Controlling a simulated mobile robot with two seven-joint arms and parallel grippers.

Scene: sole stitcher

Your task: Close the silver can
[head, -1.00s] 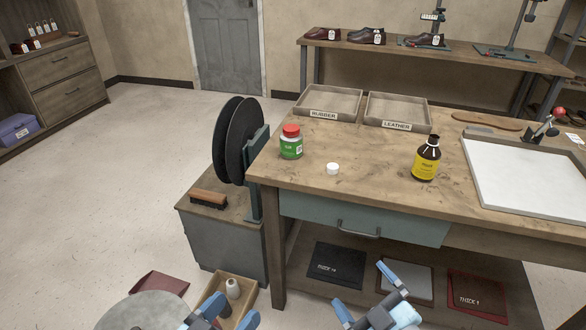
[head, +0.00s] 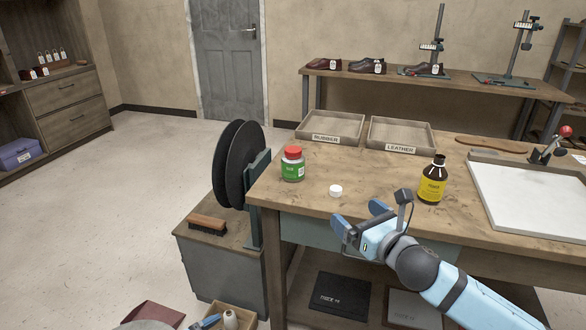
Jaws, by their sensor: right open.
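I see no silver can in the head view. A small white cap (head: 335,191) lies on the workbench near its front edge. A brown bottle (head: 433,182) with a yellow label stands upright to the right of it; I make out no white cap on its dark neck. A green jar (head: 293,166) with a red lid stands to the left. My right gripper (head: 360,215) is open and empty, just in front of the white cap and apart from it.
The workbench (head: 290,202) carries trays marked rubber (head: 326,139) and leather (head: 400,148) at the back. A white board (head: 535,200) lies at the right. Black grinding discs (head: 236,165) and a brush (head: 208,225) stand left of the bench.

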